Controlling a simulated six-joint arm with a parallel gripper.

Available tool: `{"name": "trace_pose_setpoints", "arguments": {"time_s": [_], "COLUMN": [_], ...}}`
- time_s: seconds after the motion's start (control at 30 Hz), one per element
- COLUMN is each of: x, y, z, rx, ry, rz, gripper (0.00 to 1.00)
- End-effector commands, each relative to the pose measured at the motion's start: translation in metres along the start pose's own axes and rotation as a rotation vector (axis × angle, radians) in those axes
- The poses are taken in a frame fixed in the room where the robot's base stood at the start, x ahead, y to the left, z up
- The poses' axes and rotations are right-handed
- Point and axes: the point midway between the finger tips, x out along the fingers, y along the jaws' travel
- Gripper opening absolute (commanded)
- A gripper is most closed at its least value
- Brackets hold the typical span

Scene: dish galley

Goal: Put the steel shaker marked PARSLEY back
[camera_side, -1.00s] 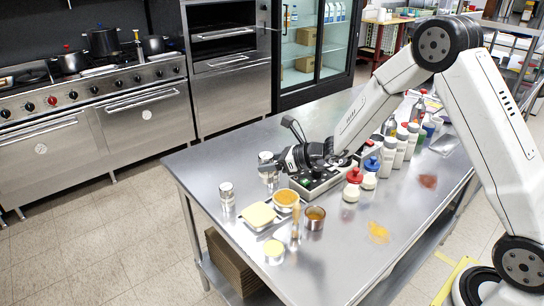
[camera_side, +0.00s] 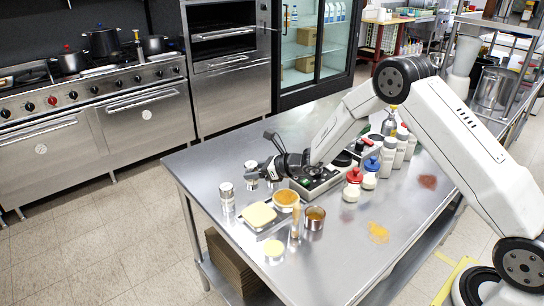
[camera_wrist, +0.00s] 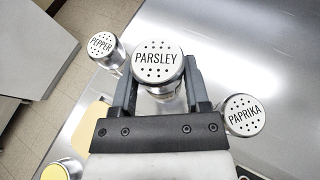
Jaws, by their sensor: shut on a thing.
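The steel shaker marked PARSLEY (camera_wrist: 158,66) is between the two fingers of my gripper (camera_wrist: 161,80) in the wrist view, its perforated lid facing the camera. In the side view, my gripper (camera_side: 257,173) is shut on this shaker (camera_side: 250,175), which is upright at the far left part of the steel table. I cannot tell whether its base touches the table. The shaker marked PEPPER (camera_wrist: 103,46) is to its left and the one marked PAPRIKA (camera_wrist: 243,115) to its right in the wrist view. PEPPER also shows in the side view (camera_side: 227,197).
A tray of yellow food (camera_side: 259,215), an orange-topped bowl (camera_side: 287,198) and a metal cup (camera_side: 315,218) stand in front of the shakers. Squeeze bottles (camera_side: 388,157) line up on the right. The table (camera_side: 345,265) is bare at its near end.

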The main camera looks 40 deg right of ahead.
Motion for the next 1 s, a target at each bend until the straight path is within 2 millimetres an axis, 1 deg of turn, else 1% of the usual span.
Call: {"name": "trace_pose_setpoints", "arguments": {"time_s": [0.17, 0.43, 0.97, 1.0], "x": [0.007, 0.017, 0.019, 0.019], "y": [-0.002, -0.003, -0.003, -0.003], "z": [-0.005, -0.029, -0.035, -0.035], "rx": [0.001, 0.001, 0.000, 0.000], "ry": [0.001, 0.001, 0.000, 0.000], "rz": [0.000, 0.000, 0.000, 0.000], "gripper": [0.00, 0.00, 0.00, 0.72]}}
